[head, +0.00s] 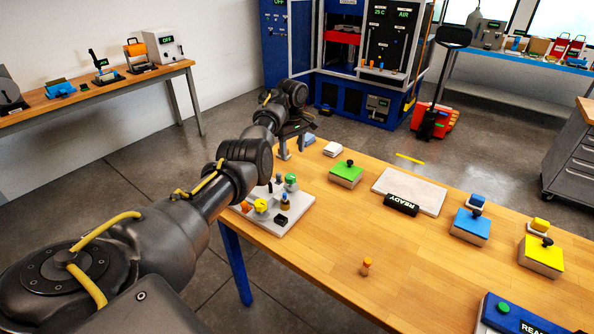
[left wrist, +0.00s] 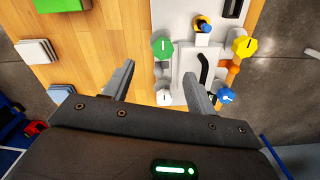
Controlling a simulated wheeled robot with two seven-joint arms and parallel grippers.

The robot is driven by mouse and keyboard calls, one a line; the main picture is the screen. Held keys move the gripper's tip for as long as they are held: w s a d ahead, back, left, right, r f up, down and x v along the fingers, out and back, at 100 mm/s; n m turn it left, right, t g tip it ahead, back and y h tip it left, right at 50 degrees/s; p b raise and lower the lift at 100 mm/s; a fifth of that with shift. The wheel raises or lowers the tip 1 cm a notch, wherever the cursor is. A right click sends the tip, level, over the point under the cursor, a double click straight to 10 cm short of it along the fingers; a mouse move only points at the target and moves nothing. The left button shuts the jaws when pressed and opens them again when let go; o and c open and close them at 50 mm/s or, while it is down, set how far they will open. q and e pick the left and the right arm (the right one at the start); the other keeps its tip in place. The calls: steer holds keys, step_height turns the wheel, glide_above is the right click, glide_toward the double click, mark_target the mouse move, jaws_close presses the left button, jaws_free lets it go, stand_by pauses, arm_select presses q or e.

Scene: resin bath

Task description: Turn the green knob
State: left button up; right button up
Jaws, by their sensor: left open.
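The green knob (head: 290,181) stands on a white board (head: 300,205) at the left end of the wooden table. In the left wrist view the green knob (left wrist: 163,49) has a pale line on its round face and lies just beyond the fingertips. My left gripper (head: 295,142) is above the far side of the board, apart from the knob. In the left wrist view its fingers (left wrist: 159,72) are open and empty, with a white knob (left wrist: 164,97) showing between them, below. My right gripper is not in view.
The board also bears a yellow knob (left wrist: 245,47), a blue knob (left wrist: 225,95), a blue-topped part (left wrist: 202,24) and a black curved handle (left wrist: 204,68). A green block (head: 346,175) and small orange peg (head: 366,267) are on the table. The table's middle front is mostly clear.

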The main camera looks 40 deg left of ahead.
mark_target(291, 176)
arm_select(q)
steer(key=shift+s+a+f+p, duration=0.15)
steer(key=shift+s+f, duration=0.1)
steer(key=shift+f, duration=0.35)
steer(key=shift+s+a+f+p, duration=0.15)
steer(key=shift+s+f, duration=0.1)
steer(key=shift+f, duration=0.3)
steer(key=f, duration=0.3)
steer(key=f+b, duration=0.1)
steer(key=f, duration=0.3)
steer(key=shift+w+d+f, duration=0.1)
steer(key=shift+w+f, duration=0.1)
steer(key=shift+f+b, duration=0.3)
steer(key=shift+f, duration=0.2)
steer(key=c, duration=1)
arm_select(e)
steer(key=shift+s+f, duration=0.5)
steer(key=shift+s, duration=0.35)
